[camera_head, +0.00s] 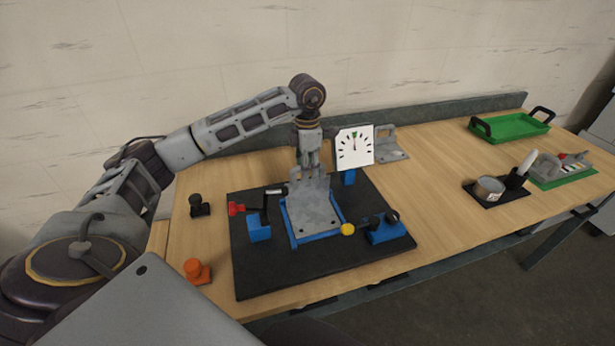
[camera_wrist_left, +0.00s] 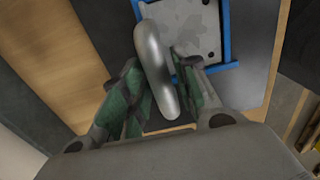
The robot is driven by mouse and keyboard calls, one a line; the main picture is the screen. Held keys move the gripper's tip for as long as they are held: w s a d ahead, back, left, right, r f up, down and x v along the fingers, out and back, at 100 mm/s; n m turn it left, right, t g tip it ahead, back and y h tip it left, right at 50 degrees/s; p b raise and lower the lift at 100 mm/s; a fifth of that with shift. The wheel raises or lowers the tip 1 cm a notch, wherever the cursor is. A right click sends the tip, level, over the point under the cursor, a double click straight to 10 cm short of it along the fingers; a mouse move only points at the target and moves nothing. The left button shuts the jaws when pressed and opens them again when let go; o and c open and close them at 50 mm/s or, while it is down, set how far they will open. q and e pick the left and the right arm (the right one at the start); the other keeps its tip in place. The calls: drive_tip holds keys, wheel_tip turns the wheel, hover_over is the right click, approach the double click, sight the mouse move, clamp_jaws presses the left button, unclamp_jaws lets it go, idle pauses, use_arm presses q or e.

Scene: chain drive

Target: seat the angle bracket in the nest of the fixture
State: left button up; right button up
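The grey angle bracket (camera_head: 314,209) is at the fixture, its flat plate within the blue frame of the nest (camera_head: 320,237). In the left wrist view the plate (camera_wrist_left: 195,35) lies inside the blue edges (camera_wrist_left: 225,30). Whether it sits fully down is unclear. My left gripper (camera_head: 310,168) is above the plate, around the bracket's upright flange. My right gripper is not in view.
The black base plate (camera_head: 265,274) carries blue blocks, a red-tipped lever (camera_head: 237,208), a yellow knob (camera_head: 347,229) and a white dial (camera_head: 354,147). Another grey bracket-like part (camera_head: 390,143) stands behind. An orange piece (camera_head: 196,271) is at left. A green tray (camera_head: 510,126) is far right.

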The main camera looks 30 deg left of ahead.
use_arm(q)
drive_tip(key=shift+r, duration=3.15)
drive_tip(key=shift+r, duration=0.1)
wheel_tip(320, 180, up, 9)
drive_tip(key=p, duration=0.9)
drive_tip(key=shift+r+p, duration=0.4)
drive_tip(key=shift+p, duration=0.15)
